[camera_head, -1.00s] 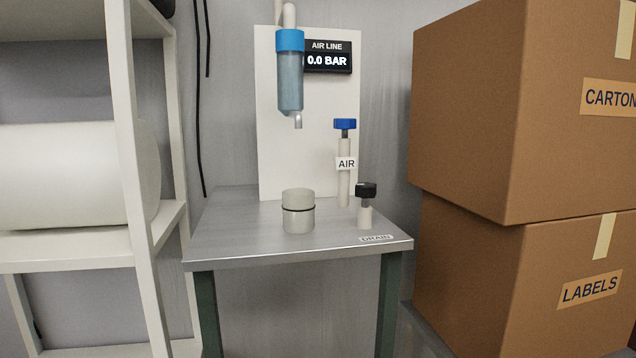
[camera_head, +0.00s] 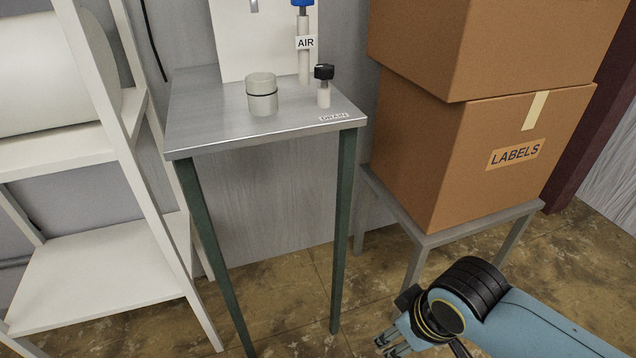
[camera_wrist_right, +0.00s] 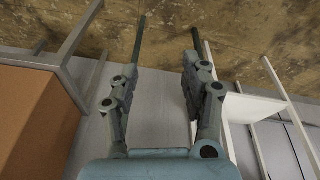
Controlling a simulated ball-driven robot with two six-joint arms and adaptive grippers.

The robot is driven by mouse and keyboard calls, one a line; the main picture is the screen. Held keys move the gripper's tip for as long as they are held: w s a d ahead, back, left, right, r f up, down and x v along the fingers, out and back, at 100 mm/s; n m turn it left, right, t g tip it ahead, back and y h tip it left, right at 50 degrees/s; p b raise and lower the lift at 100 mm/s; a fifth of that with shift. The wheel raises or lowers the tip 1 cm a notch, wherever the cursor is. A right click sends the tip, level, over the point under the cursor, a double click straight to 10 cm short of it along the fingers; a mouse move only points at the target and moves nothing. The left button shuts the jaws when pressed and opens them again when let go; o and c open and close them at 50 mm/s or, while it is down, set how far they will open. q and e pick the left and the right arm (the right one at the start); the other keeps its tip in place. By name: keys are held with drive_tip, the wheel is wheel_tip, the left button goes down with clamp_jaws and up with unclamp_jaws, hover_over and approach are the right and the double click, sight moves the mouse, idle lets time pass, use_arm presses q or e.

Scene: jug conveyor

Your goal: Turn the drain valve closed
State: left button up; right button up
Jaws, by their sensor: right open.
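The drain valve's black knob (camera_head: 324,72) sits on a short pale post near the right front of the metal table (camera_head: 190,120), behind the DRAIN label (camera_head: 334,117). My right gripper (camera_head: 388,345) is low at the bottom of the head view, over the floor, well below the tabletop and to the right of the table. It also shows in the right wrist view (camera_wrist_right: 155,85), with its fingers apart and nothing between them. The AIR valve post (camera_head: 303,60) stands behind the drain valve, its blue handle (camera_head: 302,3) cut by the top edge.
Stacked cartons (camera_head: 470,165) stand on a low grey stand (camera_head: 430,240) at the right. A white shelf (camera_head: 100,290) is at the left. Floor shows between table and stand.

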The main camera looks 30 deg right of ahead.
sight(317, 66)
drive_tip(key=w+a+r+m+t+y+p, duration=0.2)
drive_tip(key=w+a+r+m+t+y, duration=0.25)
drive_tip(key=w+r, duration=0.6)
drive_tip(key=w+a+r+m+t+y+p, duration=0.1)
drive_tip(key=w+a+r+m+t+y, duration=0.35)
drive_tip(key=r, duration=0.95)
drive_tip(key=w+d+r+m+t+h, duration=0.1)
drive_tip(key=w+d+r+m+t, duration=0.3)
drive_tip(key=w+m, duration=0.65)
drive_tip(key=w+d+m+h, duration=0.2)
drive_tip(key=d+m, duration=0.3)
drive_tip(key=w+d+r+m+t+h, duration=0.1)
drive_tip(key=w+d+m+h, duration=0.2)
drive_tip(key=d+m, duration=0.2)
drive_tip(key=w+d+m+h, duration=0.2)
drive_tip(key=d+m+h, duration=0.1)
drive_tip(key=d+m, duration=0.3)
drive_tip(key=shift+w+r+m+t, duration=0.2)
drive_tip(key=shift+m+t, duration=0.2)
drive_tip(key=shift+m, duration=0.15)
drive_tip(key=w, duration=0.9)
drive_tip(key=shift+w+d+f+b, duration=0.1)
drive_tip(key=shift+w+b, duration=0.15)
drive_tip(key=shift+b, duration=0.1)
drive_tip(key=shift+w, duration=0.45)
